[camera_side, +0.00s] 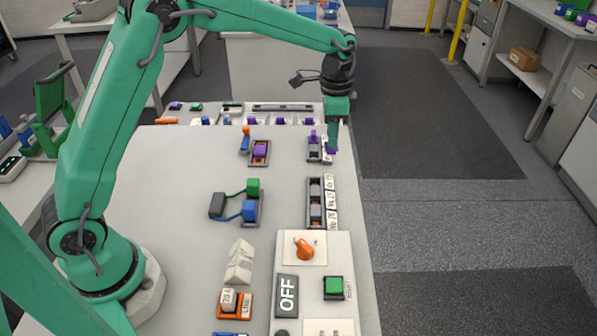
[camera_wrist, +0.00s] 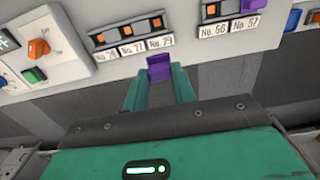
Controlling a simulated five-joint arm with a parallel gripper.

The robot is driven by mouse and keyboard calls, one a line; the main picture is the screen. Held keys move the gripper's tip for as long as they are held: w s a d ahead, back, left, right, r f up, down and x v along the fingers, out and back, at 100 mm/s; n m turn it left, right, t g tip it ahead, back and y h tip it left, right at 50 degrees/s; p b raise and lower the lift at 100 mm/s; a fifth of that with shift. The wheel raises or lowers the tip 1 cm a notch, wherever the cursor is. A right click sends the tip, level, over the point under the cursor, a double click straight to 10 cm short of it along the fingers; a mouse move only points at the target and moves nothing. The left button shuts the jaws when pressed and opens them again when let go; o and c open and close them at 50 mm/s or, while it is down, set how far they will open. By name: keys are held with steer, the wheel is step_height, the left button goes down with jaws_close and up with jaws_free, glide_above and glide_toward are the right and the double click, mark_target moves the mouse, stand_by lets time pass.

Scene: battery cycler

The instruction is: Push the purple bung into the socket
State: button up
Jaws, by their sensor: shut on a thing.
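The purple bung (camera_wrist: 159,67) is between the two fingertips of my gripper (camera_wrist: 159,84) in the wrist view, which is shut on it. In the side view my gripper (camera_side: 333,137) points down near the right edge of the bench, and its fingers largely hide the bung. A shorter socket strip (camera_wrist: 228,8), labelled No. 56 and 57, holds another purple piece (camera_wrist: 251,5). The held bung looks outside both strips.
A panel with an orange knob (camera_side: 305,250), a green button (camera_side: 333,287) and an OFF sign (camera_side: 287,296) stands at the front. Green (camera_side: 253,188) and blue (camera_side: 250,210) plugs with cables sit mid-bench. The bench's left half (camera_side: 165,180) is mostly clear.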

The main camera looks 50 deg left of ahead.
steer(key=s+a+f, duration=0.2)
steer(key=f, duration=0.1)
steer(key=shift+s+a+f, duration=0.2)
steer(key=shift+a+f, duration=0.1)
stand_by(0.3)
steer(key=shift+f, duration=0.15)
steer(key=shift+f, duration=3.25)
steer(key=shift+f, duration=0.25)
steer(key=o, duration=1)
steer(key=shift+r, duration=0.15)
